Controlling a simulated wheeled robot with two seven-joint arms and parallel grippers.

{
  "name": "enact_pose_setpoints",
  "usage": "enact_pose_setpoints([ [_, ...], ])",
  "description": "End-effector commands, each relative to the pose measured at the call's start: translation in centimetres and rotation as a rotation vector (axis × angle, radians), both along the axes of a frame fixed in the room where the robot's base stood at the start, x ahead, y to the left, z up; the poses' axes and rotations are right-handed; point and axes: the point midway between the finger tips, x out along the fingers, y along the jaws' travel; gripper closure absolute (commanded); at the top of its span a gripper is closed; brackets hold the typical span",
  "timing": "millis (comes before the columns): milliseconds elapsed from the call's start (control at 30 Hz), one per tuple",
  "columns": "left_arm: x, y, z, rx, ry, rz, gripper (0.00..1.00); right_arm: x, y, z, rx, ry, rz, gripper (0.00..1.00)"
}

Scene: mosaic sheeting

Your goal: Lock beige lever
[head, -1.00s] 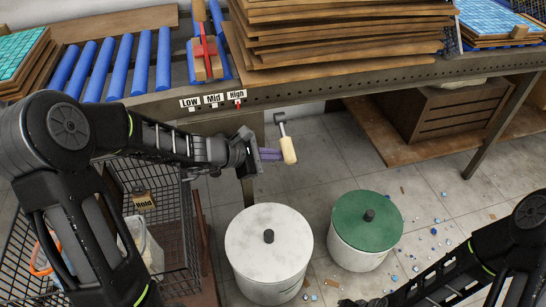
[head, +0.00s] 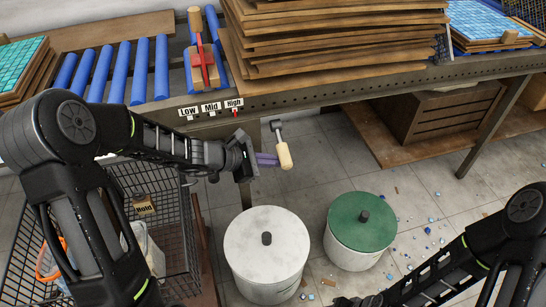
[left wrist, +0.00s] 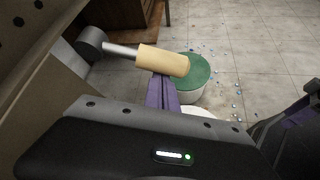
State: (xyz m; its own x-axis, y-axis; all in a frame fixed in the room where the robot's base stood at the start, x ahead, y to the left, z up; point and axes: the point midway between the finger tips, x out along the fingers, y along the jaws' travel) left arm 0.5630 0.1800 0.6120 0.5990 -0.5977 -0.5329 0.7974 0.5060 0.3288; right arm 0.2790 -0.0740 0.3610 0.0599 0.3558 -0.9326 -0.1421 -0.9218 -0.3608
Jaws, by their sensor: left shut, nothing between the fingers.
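The beige lever (head: 284,155) hangs from a grey metal pivot on the front of the bench, below and right of the High label. Its handle points down and slightly right. In the left wrist view the beige handle (left wrist: 163,60) extends right from its metal rod and pivot. My left gripper (head: 268,159) has purple fingers, shut and empty, with the tips right at the left side of the handle. In the left wrist view the purple fingertips (left wrist: 160,90) are just under the handle; whether they touch it I cannot tell. My right gripper is not clearly visible.
A white-lidded bin (head: 266,240) and a green-lidded bin (head: 362,225) stand on the floor below. A wire cart (head: 185,240) is at the left. The bench (head: 330,95) carries stacked boards (head: 330,30) and blue rollers (head: 140,68). Small blue chips litter the floor.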

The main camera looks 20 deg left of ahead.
Motion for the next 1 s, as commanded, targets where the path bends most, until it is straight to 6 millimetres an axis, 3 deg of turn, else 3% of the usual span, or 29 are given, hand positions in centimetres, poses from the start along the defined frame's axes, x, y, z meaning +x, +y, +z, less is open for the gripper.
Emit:
enact_pose_setpoints([
  [33,0.0,-0.2,0.9,-0.01,0.01,-0.004,1.0,0.0,0.0,1.3,0.0,0.0,0.001,0.47],
  [167,-0.3,-0.3,1.8,-0.041,0.06,-0.005,1.0,0.0,0.0,3.8,0.0,-0.002,0.002,0.47],
  [600,-0.9,-0.8,5.6,-0.239,0.372,-0.006,1.0,0.1,0.0,15.5,0.0,-0.003,0.004,0.47],
  [800,-0.8,-0.7,6.6,-0.329,0.516,-0.006,1.0,0.1,0.0,18.0,0.0,-0.002,0.002,0.47],
  [1000,-0.7,-0.7,7.5,-0.374,0.583,-0.005,1.0,0.1,0.0,18.9,0.001,-0.002,0.002,0.47],
])
